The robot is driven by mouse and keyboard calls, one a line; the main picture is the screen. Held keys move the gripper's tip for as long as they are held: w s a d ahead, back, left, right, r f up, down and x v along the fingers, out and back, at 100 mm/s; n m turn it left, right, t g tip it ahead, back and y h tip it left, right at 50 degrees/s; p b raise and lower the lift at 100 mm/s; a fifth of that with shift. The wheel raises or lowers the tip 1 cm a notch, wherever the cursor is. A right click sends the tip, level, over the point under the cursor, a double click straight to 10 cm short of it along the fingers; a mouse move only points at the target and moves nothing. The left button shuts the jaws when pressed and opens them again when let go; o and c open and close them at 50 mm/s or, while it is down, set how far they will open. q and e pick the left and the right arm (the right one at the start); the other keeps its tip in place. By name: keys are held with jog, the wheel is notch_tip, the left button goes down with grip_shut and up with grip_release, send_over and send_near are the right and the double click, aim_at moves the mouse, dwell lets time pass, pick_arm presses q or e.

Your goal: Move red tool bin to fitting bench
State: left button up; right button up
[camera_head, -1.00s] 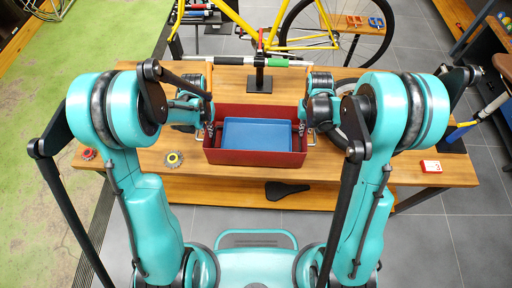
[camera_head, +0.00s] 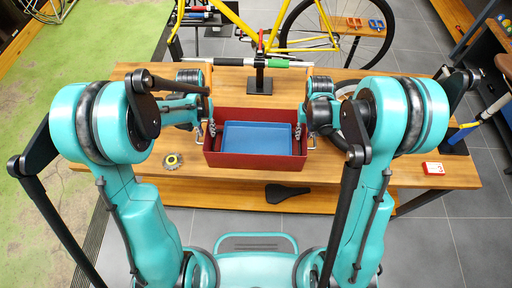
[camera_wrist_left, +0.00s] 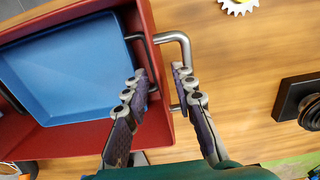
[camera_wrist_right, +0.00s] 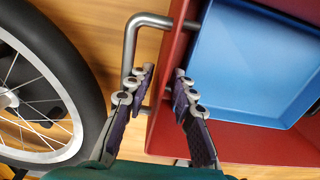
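The red tool bin (camera_head: 255,159) sits on the wooden bench, with a blue tray (camera_head: 258,138) inside it. It has a metal handle on each short side. My left gripper (camera_wrist_left: 160,73) is open over the bin's left side, with one finger over the red wall and the other by the metal handle (camera_wrist_left: 187,50). My right gripper (camera_wrist_right: 163,77) is open over the right side, with one finger by the handle (camera_wrist_right: 130,45) and the other over the red wall. Finger contact cannot be told. I cannot identify which surface is the fitting bench.
The wooden bench (camera_head: 420,172) also bears a stand (camera_head: 260,80) behind the bin, a small cog (camera_head: 173,161) at left and a red-white box (camera_head: 432,168) at right. A wheel (camera_wrist_right: 45,90) lies close to my right gripper. A yellow bicycle (camera_head: 310,42) stands behind.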

pick_arm(q)
notch_tip(320, 180, up, 4)
jog(key=shift+r, duration=0.3)
pick_arm(e)
jog(key=shift+r, duration=0.15)
notch_tip(320, 180, up, 12)
jog(key=shift+f, duration=0.1)
pick_arm(q)
jog(key=shift+r, duration=0.1)
dwell(0.4)
